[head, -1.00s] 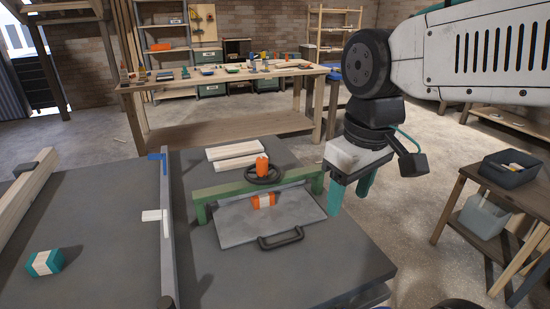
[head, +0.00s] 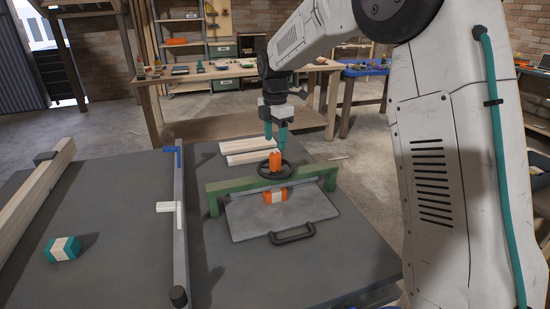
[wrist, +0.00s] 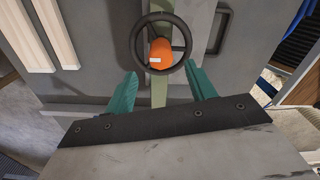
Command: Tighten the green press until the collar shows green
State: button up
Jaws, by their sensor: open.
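The green press (head: 237,184) is a frame bridging a grey plate (head: 248,222) on the dark bench. A black handwheel (head: 288,173) sits on top, with an upright orange piece (head: 275,160) at its centre; I see no green on that piece. An orange and white block (head: 275,195) sits under the beam. In the wrist view the wheel (wrist: 138,42) rings the orange piece (wrist: 160,55) with a small white mark. My gripper (head: 276,143) points down above the wheel, open and empty. Its teal fingers (wrist: 163,74) are apart, short of the wheel in the wrist view.
Two pale boards (head: 248,146) lie behind the press. A black handle (head: 293,237) is on the plate's front edge. A rail (head: 180,225) stands left, with a teal and white block (head: 62,248) beyond it. A cluttered workbench (head: 225,72) is behind.

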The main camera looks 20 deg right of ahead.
aim_at(275, 154)
notch_tip(275, 154, down, 7)
jog(key=shift+f, duration=0.15)
jog(key=shift+c, duration=0.3)
jog(key=c, duration=0.9)
